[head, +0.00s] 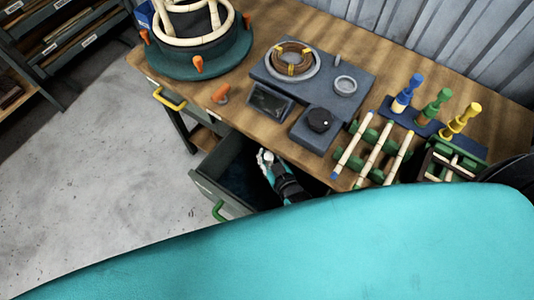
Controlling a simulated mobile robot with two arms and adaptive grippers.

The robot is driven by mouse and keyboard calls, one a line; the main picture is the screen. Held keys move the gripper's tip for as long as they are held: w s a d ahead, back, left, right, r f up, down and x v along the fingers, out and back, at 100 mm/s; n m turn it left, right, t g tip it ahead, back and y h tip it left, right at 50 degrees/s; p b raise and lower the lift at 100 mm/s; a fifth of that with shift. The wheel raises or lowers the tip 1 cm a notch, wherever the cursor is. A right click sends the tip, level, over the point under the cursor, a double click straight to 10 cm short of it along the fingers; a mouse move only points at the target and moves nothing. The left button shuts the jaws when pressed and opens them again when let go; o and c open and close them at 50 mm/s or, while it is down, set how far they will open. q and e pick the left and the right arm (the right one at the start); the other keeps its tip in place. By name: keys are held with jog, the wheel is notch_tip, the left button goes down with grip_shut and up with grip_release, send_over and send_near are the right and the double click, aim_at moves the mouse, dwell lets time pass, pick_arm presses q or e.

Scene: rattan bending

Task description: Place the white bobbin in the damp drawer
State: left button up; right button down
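My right gripper (267,160) is over the open drawer (205,193), near the table's front edge. The drawer has a green handle and a dark inside. A small pale shape shows at the gripper's fingertips; it is too small to tell whether it is the white bobbin or part of the fingers. I cannot tell whether the gripper is open or shut. No white bobbin can be made out clearly elsewhere. Blue (407,94), green (433,107) and yellow (459,121) bobbins stand upright on a dark rack at the right. My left gripper is not in view.
The wooden table (235,95) carries a round rattan form (200,55), a grey device (330,80) with a coil and black knob, and a rack of pale rods (371,150). A yellow-handled drawer (168,99) is at the left. Grey floor (90,170) is clear. My teal body fills the lower view.

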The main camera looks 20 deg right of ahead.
jog(key=shift+d+f, duration=0.1)
jog(key=shift+f, duration=0.1)
jog(key=c, duration=1.3)
grip_release()
jog(key=shift+r, duration=0.35)
jog(key=v, duration=0.6)
jog(key=shift+s+f, duration=0.1)
jog(key=shift+s, duration=0.2)
jog(key=shift+s+r, duration=0.25)
jog(key=shift+s, duration=0.2)
